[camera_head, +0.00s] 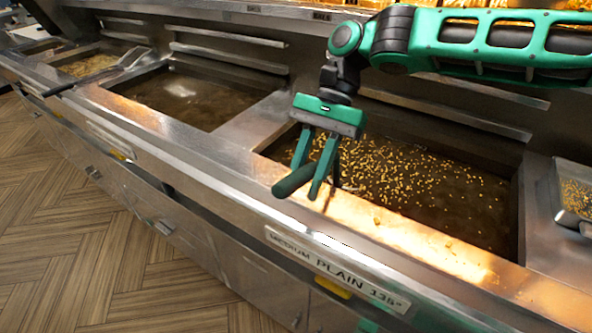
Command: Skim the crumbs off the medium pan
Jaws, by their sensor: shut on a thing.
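The medium pan (397,225) is the oil-filled well behind the "MEDIUM PLAIN 135°" label (337,270). Many yellow crumbs (405,175) float in it, densest in the middle and toward the back, with darker clear oil at the front right. My gripper (306,180) is above the pan's front left corner, pointing down, with its fingers shut on a dark handle (293,181). The handle sticks out toward the front ledge. The tool's working end is not clearly visible behind the fingers.
A metal container (560,207) holding crumbs stands on the counter at the right edge. To the left are a dark oil pan (190,97) with few crumbs and a farther pan (72,68) with pale crumbs. A long-handled tool (110,68) lies between those two.

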